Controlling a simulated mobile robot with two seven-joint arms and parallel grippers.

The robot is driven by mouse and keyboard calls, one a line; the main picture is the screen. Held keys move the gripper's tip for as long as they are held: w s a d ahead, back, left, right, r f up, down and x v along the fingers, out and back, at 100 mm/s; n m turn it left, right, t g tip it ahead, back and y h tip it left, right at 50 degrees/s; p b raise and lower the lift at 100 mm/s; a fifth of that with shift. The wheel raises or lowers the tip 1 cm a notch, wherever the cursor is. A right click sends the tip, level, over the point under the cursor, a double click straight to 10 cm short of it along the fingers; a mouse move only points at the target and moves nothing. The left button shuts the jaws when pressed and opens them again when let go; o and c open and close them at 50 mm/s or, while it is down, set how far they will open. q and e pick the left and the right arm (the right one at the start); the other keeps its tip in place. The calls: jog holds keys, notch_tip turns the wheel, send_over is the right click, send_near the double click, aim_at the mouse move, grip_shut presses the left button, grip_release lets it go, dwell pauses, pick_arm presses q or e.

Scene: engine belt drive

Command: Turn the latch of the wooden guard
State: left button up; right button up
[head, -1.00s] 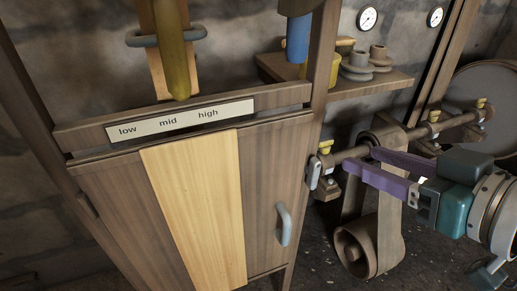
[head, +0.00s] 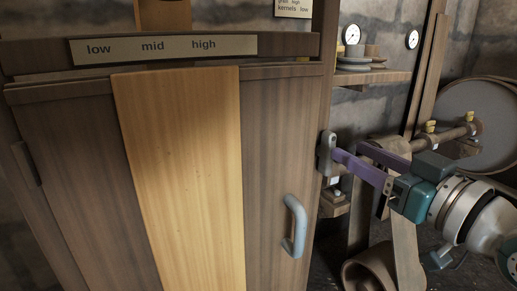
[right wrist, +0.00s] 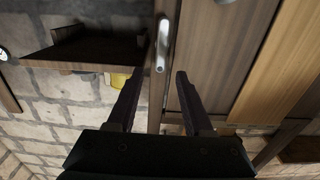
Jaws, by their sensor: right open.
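The wooden guard (head: 275,150) is a plank door with a pale middle board, standing closed at the centre of the head view. Its grey latch (head: 325,153) sits upright on the post at the door's right edge. My right gripper (head: 348,152) has purple fingers and reaches in from the right. It is open, with one fingertip close beside the latch; contact is unclear. In the right wrist view the latch (right wrist: 161,45) lies just ahead of the gap between the open fingers (right wrist: 154,80). My left gripper is not in view.
A grey-blue handle (head: 294,227) sticks out of the door, left of my right gripper. A low/mid/high label (head: 160,48) is above the door. A shaft with yellow knobs (head: 445,135) and a large round wheel (head: 490,120) stand behind my right arm.

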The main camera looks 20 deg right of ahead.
aim_at(333, 142)
jog(key=shift+w+a+b, duration=0.2)
jog(key=shift+w+b, duration=0.25)
jog(key=shift+w, duration=1.65)
jog(key=shift+c, duration=0.2)
grip_shut()
